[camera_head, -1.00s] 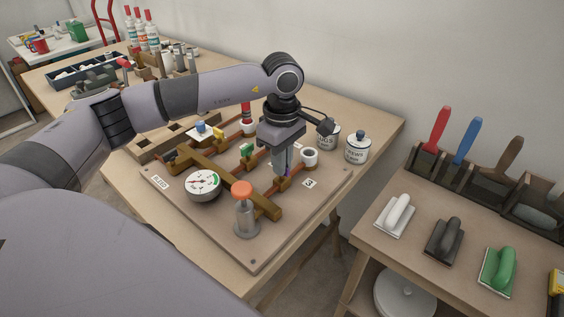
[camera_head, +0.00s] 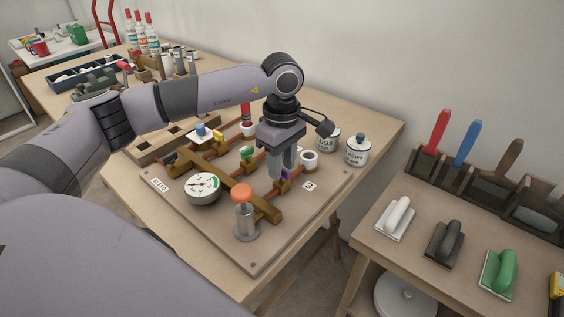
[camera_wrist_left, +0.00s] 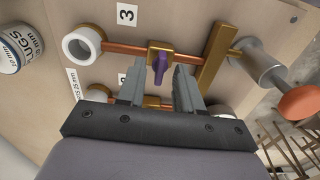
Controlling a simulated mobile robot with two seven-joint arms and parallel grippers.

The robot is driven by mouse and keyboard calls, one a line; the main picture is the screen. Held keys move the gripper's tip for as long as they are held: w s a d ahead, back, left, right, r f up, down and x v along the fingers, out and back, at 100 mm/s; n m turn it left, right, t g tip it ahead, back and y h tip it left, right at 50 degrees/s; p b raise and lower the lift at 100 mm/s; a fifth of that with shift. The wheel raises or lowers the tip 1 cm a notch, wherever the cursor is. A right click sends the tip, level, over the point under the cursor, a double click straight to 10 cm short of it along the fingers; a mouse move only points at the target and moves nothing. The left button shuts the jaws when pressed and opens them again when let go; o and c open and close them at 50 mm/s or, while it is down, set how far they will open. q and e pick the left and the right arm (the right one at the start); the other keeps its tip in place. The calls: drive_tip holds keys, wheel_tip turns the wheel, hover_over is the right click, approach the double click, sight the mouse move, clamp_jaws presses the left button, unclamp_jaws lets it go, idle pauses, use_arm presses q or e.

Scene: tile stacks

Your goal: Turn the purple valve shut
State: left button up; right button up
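The purple valve (camera_wrist_left: 159,66) sits in a brass body on a copper pipe (camera_wrist_left: 203,51) beside the label 3. In the left wrist view its handle lies across the pipe. It also shows in the head view (camera_head: 284,182), partly hidden below the gripper. My left gripper (camera_head: 282,173) points down over the valve. Its two fingers are apart with nothing between them; in the left wrist view (camera_wrist_left: 158,83) the handle shows in the gap, apart from both fingers. My right gripper is in neither view.
The pipe board (camera_head: 255,262) also carries a white gauge (camera_head: 203,188), an orange-topped plunger (camera_head: 243,211), a white cup (camera_head: 310,159) and other pipes with coloured valves. Lidded jars (camera_head: 357,150) stand behind it. A side table (camera_head: 373,263) with trowel-like tools is on the right.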

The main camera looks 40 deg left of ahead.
use_arm(q)
wheel_tip(320, 180, up, 7)
drive_tip(key=shift+f, duration=0.1)
idle(0.7)
drive_tip(key=shift+d, duration=0.1)
